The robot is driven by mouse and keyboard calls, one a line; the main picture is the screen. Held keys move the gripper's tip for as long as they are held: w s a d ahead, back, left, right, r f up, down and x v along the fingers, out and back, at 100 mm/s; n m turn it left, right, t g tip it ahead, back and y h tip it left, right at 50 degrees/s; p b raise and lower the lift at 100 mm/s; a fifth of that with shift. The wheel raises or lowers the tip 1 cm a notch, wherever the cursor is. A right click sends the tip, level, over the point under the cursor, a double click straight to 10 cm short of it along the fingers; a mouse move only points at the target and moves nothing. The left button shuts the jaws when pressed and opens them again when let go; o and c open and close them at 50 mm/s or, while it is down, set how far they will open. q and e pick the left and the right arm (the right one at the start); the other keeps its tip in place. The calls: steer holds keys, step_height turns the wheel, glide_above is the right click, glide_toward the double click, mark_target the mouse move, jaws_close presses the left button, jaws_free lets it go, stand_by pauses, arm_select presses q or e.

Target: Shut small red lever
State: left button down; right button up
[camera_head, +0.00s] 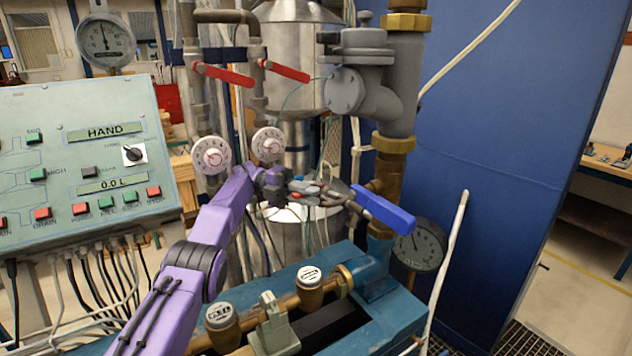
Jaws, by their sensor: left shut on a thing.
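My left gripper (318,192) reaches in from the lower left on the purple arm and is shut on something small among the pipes. Small red bits show at its fingers; they look like the small red lever, mostly hidden by the fingers, so its angle cannot be told. Two larger red levers stand higher on the pipes, the left red lever (226,75) and the right red lever (286,71), both clear of the gripper. My right gripper is not in view.
A blue lever (383,210) sticks out just right of my gripper. Two white dials (211,155) (268,145) are behind the arm. A control panel (85,160) stands at left, a pressure gauge (419,246) at right. Brass meters (309,285) sit on the bench below.

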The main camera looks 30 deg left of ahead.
arm_select(q)
steer(key=shift+f, duration=0.15)
steer(key=c, duration=1.4)
jaws_free()
steer(key=shift+c, duration=0.2)
